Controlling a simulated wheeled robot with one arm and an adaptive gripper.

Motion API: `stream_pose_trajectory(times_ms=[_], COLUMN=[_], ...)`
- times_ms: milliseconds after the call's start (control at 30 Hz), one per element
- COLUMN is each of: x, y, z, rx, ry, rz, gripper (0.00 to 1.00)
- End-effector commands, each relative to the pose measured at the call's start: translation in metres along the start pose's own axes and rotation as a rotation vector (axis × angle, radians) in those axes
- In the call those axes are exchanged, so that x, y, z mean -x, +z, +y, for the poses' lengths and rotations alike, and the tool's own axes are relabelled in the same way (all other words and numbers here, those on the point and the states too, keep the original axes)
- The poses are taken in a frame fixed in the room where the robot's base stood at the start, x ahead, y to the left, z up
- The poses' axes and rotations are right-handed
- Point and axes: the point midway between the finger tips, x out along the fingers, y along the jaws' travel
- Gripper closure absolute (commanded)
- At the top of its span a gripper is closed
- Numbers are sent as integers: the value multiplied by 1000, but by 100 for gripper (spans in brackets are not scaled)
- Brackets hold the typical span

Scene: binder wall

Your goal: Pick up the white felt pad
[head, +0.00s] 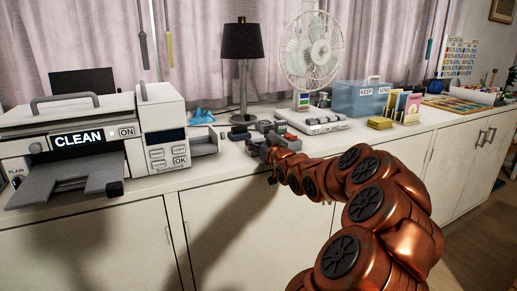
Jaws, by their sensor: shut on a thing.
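My gripper (257,142) is at the end of my copper arm, low over the front part of the white counter, just right of the lamp base. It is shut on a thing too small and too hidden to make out. I cannot pick out the white felt pad in the head view. Small grey and red parts (240,119) lie or stand around my gripper, and I cannot tell where they end and my fingers begin.
A black-shaded lamp (242,45) stands behind my gripper. A white fan (310,60), a blue box (350,102) and cards (411,108) stand to the right. The counter's front edge runs under my arm.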

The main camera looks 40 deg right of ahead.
Motion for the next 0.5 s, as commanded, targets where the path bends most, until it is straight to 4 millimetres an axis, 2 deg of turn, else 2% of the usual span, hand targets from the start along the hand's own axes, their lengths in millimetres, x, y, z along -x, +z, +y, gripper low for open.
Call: stream_pose_trajectory(times_ms=[100, 333, 500], x=[0, 0, 0], y=[0, -1, -12], z=[0, 0, 1], rx=[0, 0, 1], ry=[0, 0, 1], rz=[0, 0, 1], gripper=[74, 74, 74])
